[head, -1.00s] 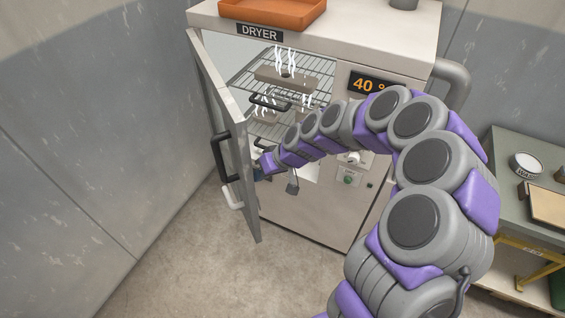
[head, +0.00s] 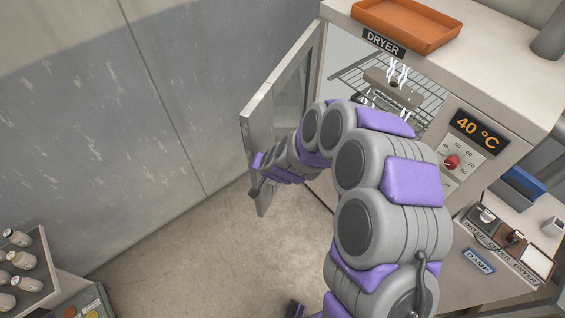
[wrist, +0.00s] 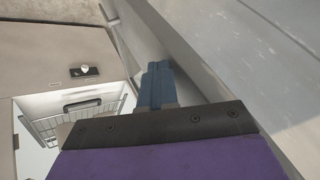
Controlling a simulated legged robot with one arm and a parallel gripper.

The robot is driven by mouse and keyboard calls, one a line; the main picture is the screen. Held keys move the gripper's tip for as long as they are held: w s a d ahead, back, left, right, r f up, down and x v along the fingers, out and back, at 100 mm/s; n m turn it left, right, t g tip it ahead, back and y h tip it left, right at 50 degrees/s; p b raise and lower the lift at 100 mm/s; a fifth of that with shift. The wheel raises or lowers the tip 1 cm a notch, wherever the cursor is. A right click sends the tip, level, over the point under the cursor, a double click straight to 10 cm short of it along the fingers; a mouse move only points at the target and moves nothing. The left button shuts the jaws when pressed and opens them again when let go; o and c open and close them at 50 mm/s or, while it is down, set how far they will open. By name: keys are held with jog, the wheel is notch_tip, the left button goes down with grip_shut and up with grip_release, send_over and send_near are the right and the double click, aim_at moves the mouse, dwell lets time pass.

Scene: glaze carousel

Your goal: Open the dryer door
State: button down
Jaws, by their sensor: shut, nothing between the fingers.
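The dryer (head: 486,58) stands at the right in the head view, and its door (head: 258,112) is swung well open to the left. The door has a metal frame and a glass pane (head: 292,85). My arm reaches across the dryer opening to the inner side of the door. In the wrist view my gripper (wrist: 157,70) is shut and empty, its blue fingers alongside the pale door panel (wrist: 195,55). I cannot tell whether they touch it. In the head view the fingertips are hidden, as is the door's black handle.
Wire racks (head: 432,92) with steaming pieces show inside the dryer. An orange tray (head: 405,24) lies on top. A bench (head: 440,290) with small items is at lower right, and a bottle tray (head: 42,240) at lower left. Floor (head: 190,235) left of the door is clear.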

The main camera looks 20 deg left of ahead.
jog(key=a+m+p, duration=0.1)
jog(key=a+p, duration=0.6)
jog(key=a, duration=0.5)
jog(key=shift+w+a+t, duration=0.15)
jog(key=shift+w+t, duration=0.15)
jog(key=shift+w, duration=0.05)
